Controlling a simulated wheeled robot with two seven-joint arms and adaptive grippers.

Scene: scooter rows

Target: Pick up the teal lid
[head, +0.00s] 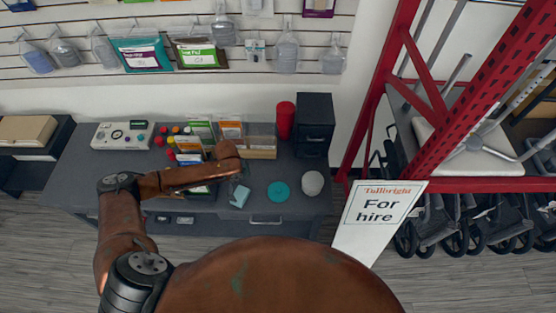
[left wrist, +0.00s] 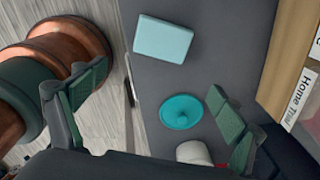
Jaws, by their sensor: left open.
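The teal lid (head: 278,191) is a round disc lying flat on the dark grey counter, near its front edge. In the left wrist view the lid (left wrist: 181,112) shows a small knob in its middle and lies between the lines of the two fingers, closer to the right one. My left gripper (head: 236,182) is left of the lid in the head view and apart from it. In the left wrist view its green-padded fingers (left wrist: 158,84) are spread wide with nothing held. My right gripper is not in view.
A pale blue block (head: 240,196) lies left of the lid. A whitish round object (head: 313,183) stands close on its right. Behind are a wooden box (head: 260,148), a red cylinder (head: 285,120) and a black drawer unit (head: 314,125). A "For hire" sign (head: 378,215) stands right.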

